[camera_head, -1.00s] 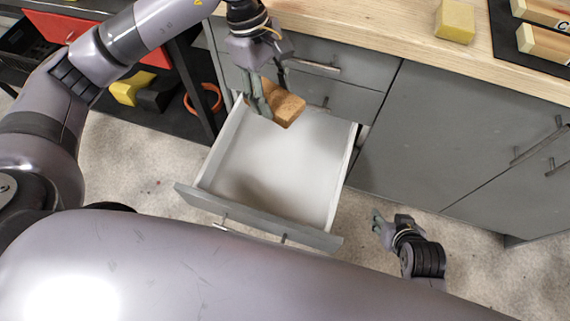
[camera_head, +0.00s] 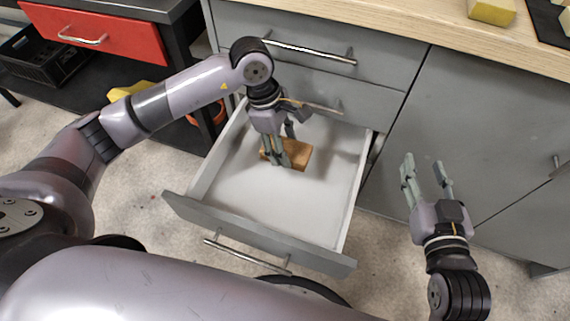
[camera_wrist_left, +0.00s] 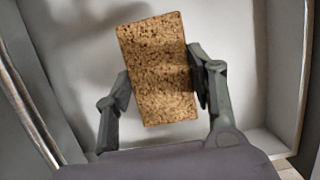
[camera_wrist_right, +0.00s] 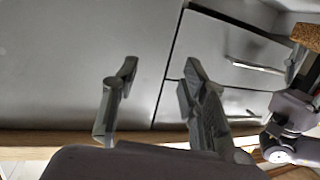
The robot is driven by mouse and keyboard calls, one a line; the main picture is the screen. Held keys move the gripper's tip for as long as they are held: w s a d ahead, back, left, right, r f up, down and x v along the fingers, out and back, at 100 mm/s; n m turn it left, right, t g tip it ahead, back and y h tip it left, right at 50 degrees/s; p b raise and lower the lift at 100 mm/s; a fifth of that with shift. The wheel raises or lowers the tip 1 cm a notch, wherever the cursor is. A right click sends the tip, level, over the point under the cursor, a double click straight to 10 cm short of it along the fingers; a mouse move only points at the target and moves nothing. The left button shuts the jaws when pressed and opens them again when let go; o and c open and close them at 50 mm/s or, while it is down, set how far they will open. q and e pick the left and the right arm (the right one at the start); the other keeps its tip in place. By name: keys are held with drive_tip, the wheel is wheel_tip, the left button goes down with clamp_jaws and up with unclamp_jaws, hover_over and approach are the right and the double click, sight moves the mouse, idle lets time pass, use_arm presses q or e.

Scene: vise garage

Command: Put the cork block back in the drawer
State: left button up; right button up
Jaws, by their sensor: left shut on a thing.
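The cork block (camera_head: 300,155) is a brown, speckled rectangular block inside the open drawer (camera_head: 232,193), toward its back. My left gripper (camera_head: 284,156) points down into the drawer and is shut on the block. In the left wrist view the block (camera_wrist_left: 158,65) sits between the two fingers (camera_wrist_left: 160,85), slightly tilted, above the pale drawer floor. I cannot tell if it touches the floor. The block also shows at the right wrist view's edge (camera_wrist_right: 306,36). My right gripper (camera_head: 426,168) is open and empty, right of the drawer, before the grey cabinet door; its fingers (camera_wrist_right: 158,74) stand apart.
The drawer is otherwise empty, with free floor toward its front. Closed grey drawers (camera_head: 318,35) and the wooden worktop (camera_head: 400,20) are above it. A yellow block (camera_head: 491,11) lies on the worktop. A red drawer (camera_head: 95,32) is at the left.

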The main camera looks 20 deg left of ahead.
use_arm(q)
wheel_tip(320, 180, down, 4)
drive_tip(key=shift+f+b, duration=0.1)
drive_tip(key=shift+b, duration=0.25)
wheel_tip(320, 180, down, 3)
drive_tip(key=shift+r+b, duration=0.1)
drive_tip(key=shift+b, duration=0.35)
drive_tip(key=shift+f, duration=0.2)
use_arm(e)
wheel_tip(320, 180, up, 8)
drive_tip(key=a+t+y, duration=0.1)
drive_tip(key=t, duration=0.4)
drive_tip(key=shift+r+y, duration=0.25)
drive_tip(key=shift+y, duration=0.05)
use_arm(q)
drive_tip(key=shift+f, duration=0.1)
use_arm(e)
drive_tip(key=shift+a+r, duration=0.15)
drive_tip(key=shift+r, duration=0.05)
use_arm(q)
drive_tip(key=o, duration=1.1)
use_arm(e)
drive_tip(key=shift+s+r+t, duration=0.1)
drive_tip(key=shift+r+t, duration=0.15)
drive_tip(key=shift+t, duration=0.15)
